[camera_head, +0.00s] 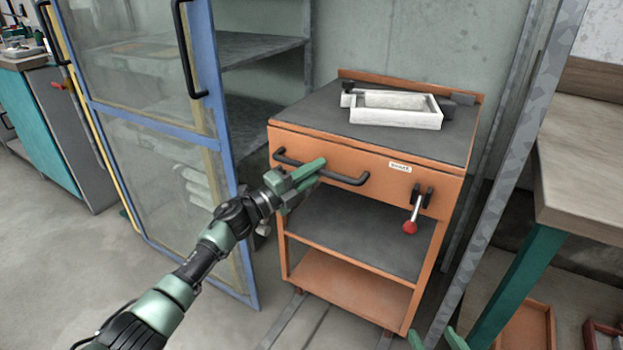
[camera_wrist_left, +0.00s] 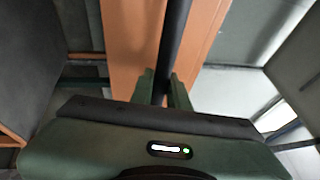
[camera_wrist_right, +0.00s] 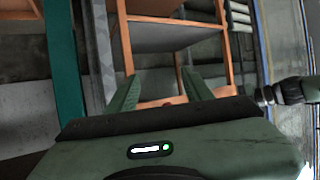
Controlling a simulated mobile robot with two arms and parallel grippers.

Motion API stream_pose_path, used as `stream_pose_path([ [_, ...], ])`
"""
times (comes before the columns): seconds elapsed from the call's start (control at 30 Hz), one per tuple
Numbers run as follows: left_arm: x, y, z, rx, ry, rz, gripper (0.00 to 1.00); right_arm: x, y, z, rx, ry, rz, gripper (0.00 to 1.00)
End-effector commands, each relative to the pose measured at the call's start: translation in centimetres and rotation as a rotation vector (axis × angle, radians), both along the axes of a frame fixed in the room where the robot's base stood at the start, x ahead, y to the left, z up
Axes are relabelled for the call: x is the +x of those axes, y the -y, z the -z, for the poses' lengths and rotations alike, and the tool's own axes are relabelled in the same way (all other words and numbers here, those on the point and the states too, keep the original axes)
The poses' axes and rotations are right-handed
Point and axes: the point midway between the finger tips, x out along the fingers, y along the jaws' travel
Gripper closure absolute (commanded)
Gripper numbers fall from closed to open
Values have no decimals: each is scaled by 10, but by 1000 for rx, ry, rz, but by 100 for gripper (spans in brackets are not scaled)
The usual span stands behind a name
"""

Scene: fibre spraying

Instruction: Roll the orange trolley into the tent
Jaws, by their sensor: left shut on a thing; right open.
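The orange trolley (camera_head: 350,280) stands upright, with a dark top, a dark middle shelf and an orange lower shelf. A black bar handle (camera_head: 347,179) runs across its front. My left gripper (camera_head: 305,176) is shut on the left part of this handle. The left wrist view shows the handle (camera_wrist_left: 172,50) between the fingers and the orange front behind it. My right gripper (camera_head: 435,340) is open and empty at the bottom edge, low in front of the trolley. In the right wrist view the trolley (camera_wrist_right: 125,45) is beyond its fingers.
A white tray (camera_head: 393,121) lies on the trolley top. A red-knobbed lever (camera_head: 412,212) is on its front. A blue-framed glazed door (camera_head: 155,130) stands open at left. A grey post (camera_head: 515,150) and a workbench (camera_head: 585,170) are at right. Floor rails (camera_head: 285,320) lead to the trolley.

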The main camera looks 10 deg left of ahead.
Motion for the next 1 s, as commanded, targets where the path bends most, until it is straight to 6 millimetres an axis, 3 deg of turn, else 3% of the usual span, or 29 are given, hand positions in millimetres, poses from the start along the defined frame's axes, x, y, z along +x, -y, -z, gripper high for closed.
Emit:
stream_pose_path([
  [0.23, 7, 2, 3, 0, -4, 0, 100, 10, -5, -19, 25, 106, -7, 49],
  [0.63, 8, 3, 3, 1, -4, 0, 100, 11, -6, -22, 28, 118, -8, 49],
  [0.67, 8, 3, 3, 1, -4, 0, 78, 11, -6, -22, 28, 118, -8, 49],
  [0.7, 8, 3, 3, 1, -4, 0, 67, 11, -6, -21, 28, 118, -8, 49],
  [0.73, 8, 3, 3, 1, -4, 0, 62, 11, -6, -21, 28, 118, -7, 49],
  [1.0, 8, 3, 1, 1, -2, 1, 62, 11, -6, -21, 27, 117, -7, 49],
])
